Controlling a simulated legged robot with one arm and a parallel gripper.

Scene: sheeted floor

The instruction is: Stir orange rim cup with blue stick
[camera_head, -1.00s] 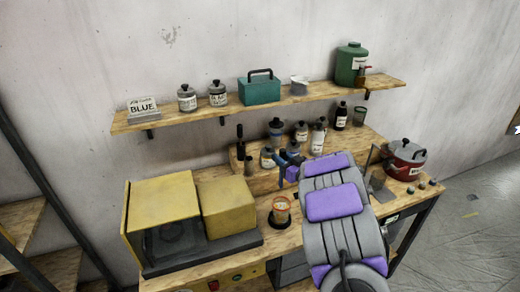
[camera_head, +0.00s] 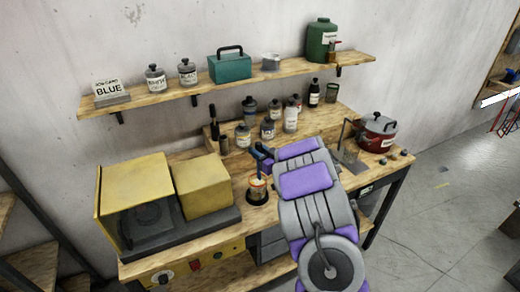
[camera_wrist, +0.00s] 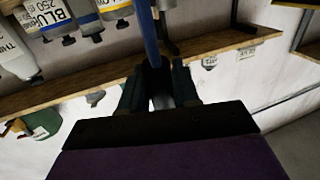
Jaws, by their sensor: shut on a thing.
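The clear cup with an orange rim (camera_head: 257,193) stands upright on a dark round base on the workbench, right of the yellow machine. My gripper (camera_head: 263,160) is just above the cup in the head view. In the wrist view my gripper (camera_wrist: 160,95) is shut on the blue stick (camera_wrist: 149,35), which runs up out of the picture between the fingers. In the head view the stick's lower part is small and lines up with the cup's mouth. I cannot tell whether its tip is inside.
Several bottles (camera_head: 268,128) stand behind my gripper on a raised step. The yellow machine (camera_head: 135,200) is to the left, a red pot (camera_head: 377,134) to the right. A wall shelf (camera_head: 225,86) holds a teal box (camera_head: 230,66) and a green container (camera_head: 321,42).

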